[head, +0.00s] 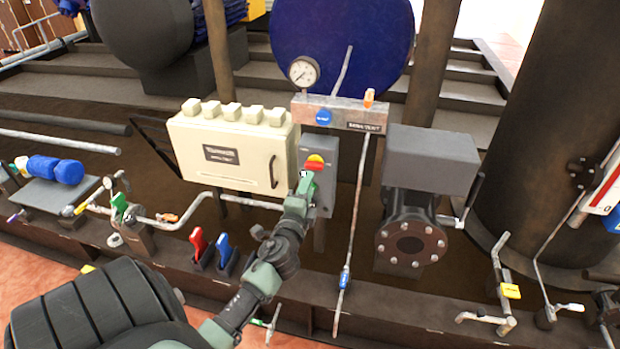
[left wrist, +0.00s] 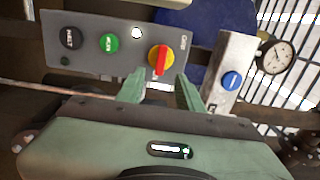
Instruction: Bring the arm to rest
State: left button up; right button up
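My left arm reaches up from the bottom of the head view. Its green left gripper (head: 307,180) is in front of a grey control box (head: 327,152) with a red and yellow rotary knob (head: 315,162). In the left wrist view the two fingers (left wrist: 160,88) stand apart with nothing held between them. There the knob (left wrist: 160,59) shows just beyond the fingertips, and I cannot tell whether they touch it. The box face also carries a green button (left wrist: 108,43) and a black button (left wrist: 71,38). My right gripper is not in view.
A cream cabinet (head: 232,150) stands left of the control box. A gauge (head: 303,72), a thin vertical pipe (head: 357,190) and a grey pump (head: 430,160) are close by. Red (head: 199,245) and blue (head: 226,250) levers stand left of my forearm. Open floor (head: 40,285) shows at lower left.

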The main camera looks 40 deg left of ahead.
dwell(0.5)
pick_arm(q)
jog(key=s+d+f+n+g+h, duration=0.15)
jog(key=s+d+f, duration=0.25)
jog(key=f, duration=0.7)
jog(key=s+d+f+n+g+h+p, duration=0.1)
jog(key=s+d+f+g+h, duration=0.15)
jog(key=f, duration=0.85)
jog(key=s+d+f+n+g+h, duration=0.1)
jog(key=s+d+f+n+g, duration=0.2)
jog(key=f, duration=0.8)
jog(key=s+d+f+n+g+h, duration=0.1)
jog(key=s+d+f, duration=0.3)
jog(key=s, duration=0.8)
jog(key=s+d+f+n+g+h+p, duration=0.1)
jog(key=s+d+f+g, duration=0.3)
jog(key=s+f, duration=0.4)
jog(key=s+d+f+n+g+h, duration=0.1)
jog(key=s+d+f, duration=0.5)
jog(key=s, duration=1)
jog(key=shift+f+n+g+h+p, duration=0.4)
jog(key=shift+n+g, duration=0.25)
jog(key=shift+g, duration=0.25)
jog(key=shift+s+d, duration=0.1)
